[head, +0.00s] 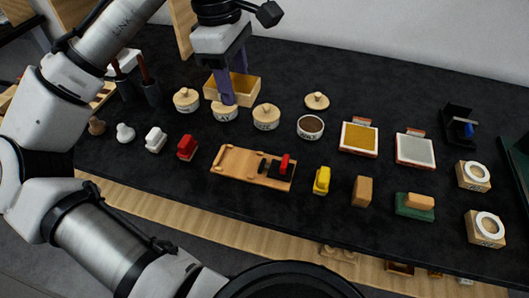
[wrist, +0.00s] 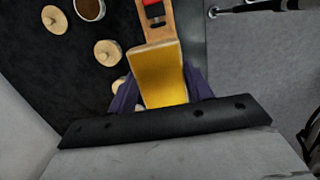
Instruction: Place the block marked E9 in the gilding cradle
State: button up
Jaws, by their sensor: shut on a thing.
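My gripper (head: 236,88) is over the back left part of the table, its purple fingers on either side of a wooden piece (head: 212,91) with a yellow, hollow-looking face. In the wrist view this piece (wrist: 160,75) fills the space between the fingers, and the gripper is shut on it. It appears raised above the table. No E9 mark is legible. A wooden board (head: 230,163) with a black and red clamp, seemingly the gilding cradle, lies front of centre. Its clamp end (wrist: 155,22) shows beyond the held piece in the wrist view, partly hidden.
Round lids (head: 267,116) and a brown-filled pot (head: 310,127) stand right of my gripper. A red block (head: 187,147) and yellow block (head: 322,180) flank the board. Gold and silver pads (head: 360,138) lie farther right. The table's front edge is just beyond the board.

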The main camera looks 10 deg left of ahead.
aim_at(244, 163)
notch_tip(244, 163, down, 20)
jog(key=shift+f+p, duration=0.1)
jog(key=shift+p, duration=0.45)
jog(key=shift+f, duration=0.15)
jog(key=o, duration=1.1)
jog(key=shift+r, duration=0.2)
jog(key=r, duration=0.4)
jog(key=a+r, duration=0.1)
jog(key=r, duration=0.7)
jog(key=shift+a+b, duration=0.25)
jog(key=shift+b, duration=0.1)
